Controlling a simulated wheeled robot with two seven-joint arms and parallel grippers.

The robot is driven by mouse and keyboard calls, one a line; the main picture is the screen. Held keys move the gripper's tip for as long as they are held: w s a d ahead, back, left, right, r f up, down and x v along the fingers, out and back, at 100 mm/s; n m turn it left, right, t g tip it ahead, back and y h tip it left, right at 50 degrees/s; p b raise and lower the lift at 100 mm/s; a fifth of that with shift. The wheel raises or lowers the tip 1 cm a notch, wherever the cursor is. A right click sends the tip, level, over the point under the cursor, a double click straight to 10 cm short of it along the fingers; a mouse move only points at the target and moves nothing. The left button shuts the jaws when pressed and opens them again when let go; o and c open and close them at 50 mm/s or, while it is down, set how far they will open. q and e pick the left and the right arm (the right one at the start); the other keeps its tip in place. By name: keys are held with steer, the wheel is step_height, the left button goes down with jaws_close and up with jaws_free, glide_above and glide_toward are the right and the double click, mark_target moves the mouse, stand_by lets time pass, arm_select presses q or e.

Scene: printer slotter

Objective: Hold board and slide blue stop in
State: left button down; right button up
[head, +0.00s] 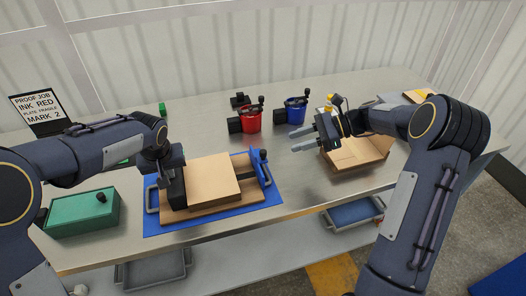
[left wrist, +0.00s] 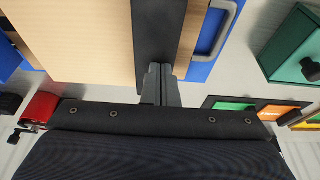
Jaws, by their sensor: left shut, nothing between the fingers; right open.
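A tan board (head: 212,178) lies on a wooden base on a blue mat (head: 240,213). A blue stop (head: 264,170) with a dark knob stands at the board's right side, with a small gap between them. My left gripper (head: 177,185) is shut and empty at the board's left edge. In the left wrist view its closed fingertips (left wrist: 160,72) are over a dark bar (left wrist: 158,25) beside the board (left wrist: 80,40); whether they touch it I cannot tell. My right gripper (head: 303,139) is open and empty above the table, right of the stop.
A cardboard tray (head: 362,158) lies at the right under my right arm. A green box (head: 82,213) sits at the left, and a sign (head: 38,108) stands behind it. Table is clear between mat and tray.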

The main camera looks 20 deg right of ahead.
mark_target(265, 151)
steer(key=x, duration=1.1)
steer(key=shift+a+f, duration=0.15)
steer(key=shift+f, duration=0.05)
jaws_close()
steer(key=shift+a, duration=0.1)
